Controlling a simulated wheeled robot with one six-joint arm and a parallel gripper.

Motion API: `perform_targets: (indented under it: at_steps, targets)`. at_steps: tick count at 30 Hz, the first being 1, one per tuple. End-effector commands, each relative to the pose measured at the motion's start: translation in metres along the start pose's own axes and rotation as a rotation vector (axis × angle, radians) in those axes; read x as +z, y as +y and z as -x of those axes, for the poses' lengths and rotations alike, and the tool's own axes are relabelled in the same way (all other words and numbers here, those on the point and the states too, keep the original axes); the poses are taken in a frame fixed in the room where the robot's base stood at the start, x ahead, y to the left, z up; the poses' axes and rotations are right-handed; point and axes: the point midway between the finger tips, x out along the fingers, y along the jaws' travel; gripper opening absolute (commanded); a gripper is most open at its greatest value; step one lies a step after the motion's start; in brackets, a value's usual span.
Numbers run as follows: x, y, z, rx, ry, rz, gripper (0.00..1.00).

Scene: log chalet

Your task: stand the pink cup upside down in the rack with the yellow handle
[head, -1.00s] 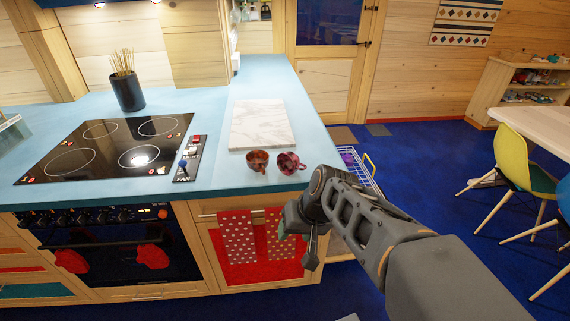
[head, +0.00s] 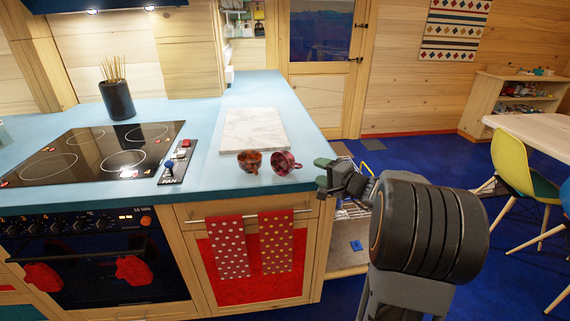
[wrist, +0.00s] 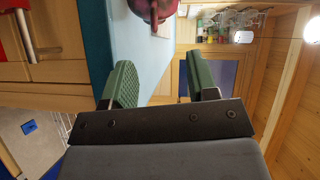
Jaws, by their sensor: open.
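The pink cup (head: 283,163) is on the blue counter near its right end, its handle on the right; it looks tipped, but I cannot be sure. In the wrist view the pink cup (wrist: 153,8) is cut off at the top edge, beyond the fingertips. My gripper (head: 322,176) is open and empty, just right of the cup and apart from it, off the counter's end. Its two green fingers (wrist: 160,80) stand wide apart in the wrist view. The rack's yellow handle (head: 374,144) shows behind my arm; white wires (head: 352,212) show below my gripper, the rest hidden.
An orange-brown cup (head: 250,161) stands close left of the pink one. A marble board (head: 253,131) lies behind both. The hob (head: 95,150) and a dark pot of sticks (head: 117,100) are further left. A yellow chair (head: 512,160) and a table (head: 540,130) are at right.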

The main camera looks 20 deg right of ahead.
Motion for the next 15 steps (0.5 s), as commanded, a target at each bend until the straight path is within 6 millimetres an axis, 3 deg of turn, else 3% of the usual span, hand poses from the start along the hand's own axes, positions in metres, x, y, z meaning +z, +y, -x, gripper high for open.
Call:
perform_targets:
  at_steps: [6,15]
  targets:
    - [0.001,0.000,-0.030,0.001,-0.002,0.000,0.53]
    - [0.001,0.001,-0.050,0.002,-0.002,-0.002,0.53]
